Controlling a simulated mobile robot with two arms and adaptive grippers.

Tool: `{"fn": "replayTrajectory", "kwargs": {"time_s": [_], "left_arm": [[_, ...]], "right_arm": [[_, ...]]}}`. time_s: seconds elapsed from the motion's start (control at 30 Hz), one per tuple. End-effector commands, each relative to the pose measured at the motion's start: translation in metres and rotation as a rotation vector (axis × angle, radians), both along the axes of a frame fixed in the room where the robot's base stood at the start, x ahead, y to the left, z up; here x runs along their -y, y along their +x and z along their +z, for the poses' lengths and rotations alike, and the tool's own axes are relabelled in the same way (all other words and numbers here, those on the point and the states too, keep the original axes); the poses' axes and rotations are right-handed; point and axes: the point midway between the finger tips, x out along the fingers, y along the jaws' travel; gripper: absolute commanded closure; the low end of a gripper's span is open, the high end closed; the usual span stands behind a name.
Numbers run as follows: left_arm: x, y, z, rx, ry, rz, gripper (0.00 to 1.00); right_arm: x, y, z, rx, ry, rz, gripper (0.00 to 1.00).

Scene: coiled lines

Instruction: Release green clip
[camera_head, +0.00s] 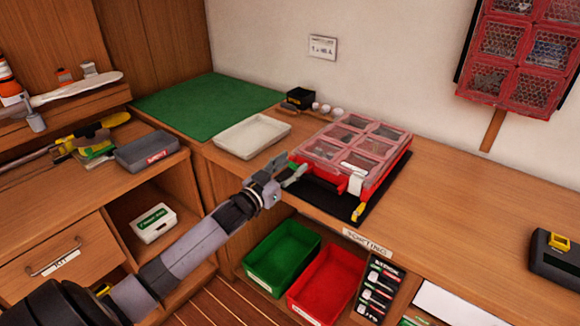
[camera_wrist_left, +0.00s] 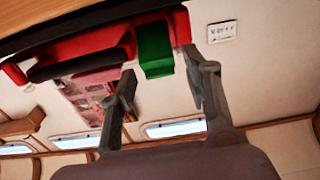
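The red case (camera_head: 318,150) with a clear, compartmented lid sits on a black mat on the wooden counter. In the left wrist view, the green clip (camera_wrist_left: 154,50) hangs at the edge of the red case (camera_wrist_left: 85,45). My left gripper (camera_head: 291,166) is at the case's near left corner, and it also shows in the left wrist view (camera_wrist_left: 160,70). Its two fingers are spread, one on each side of the green clip in the picture. I cannot tell whether either finger touches it. My right gripper is out of view.
A white tray (camera_head: 252,137) and a green mat (camera_head: 205,104) lie left of the case. A small black box (camera_head: 299,97) stands behind. Green (camera_head: 283,257) and red (camera_head: 326,283) bins sit below the counter edge.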

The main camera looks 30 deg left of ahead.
Motion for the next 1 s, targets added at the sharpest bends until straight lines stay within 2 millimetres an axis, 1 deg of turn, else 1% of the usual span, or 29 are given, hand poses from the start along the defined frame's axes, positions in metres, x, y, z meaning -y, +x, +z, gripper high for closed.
{"fn": "replayTrajectory", "kwargs": {"time_s": [0.23,0.37,0.47,0.8,0.9,1.0], "left_arm": [[0.0,-0.001,0.0,-0.001,0.001,0.0,0.55],[0.0,-0.008,-0.002,-0.002,0.0,0.0,0.55],[-0.001,-0.022,-0.003,-0.003,-0.001,0.0,0.55],[-0.006,-0.086,-0.007,-0.005,-0.001,0.0,0.55],[-0.007,-0.101,-0.008,-0.004,-0.001,0.001,0.55],[-0.008,-0.111,-0.008,-0.003,-0.001,0.0,0.55]], "right_arm": [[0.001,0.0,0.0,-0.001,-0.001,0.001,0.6],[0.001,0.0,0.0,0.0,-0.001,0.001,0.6],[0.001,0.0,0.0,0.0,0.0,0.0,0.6],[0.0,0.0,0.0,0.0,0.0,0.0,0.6],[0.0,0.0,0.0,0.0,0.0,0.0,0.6],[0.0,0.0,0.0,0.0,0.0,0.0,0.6]]}}
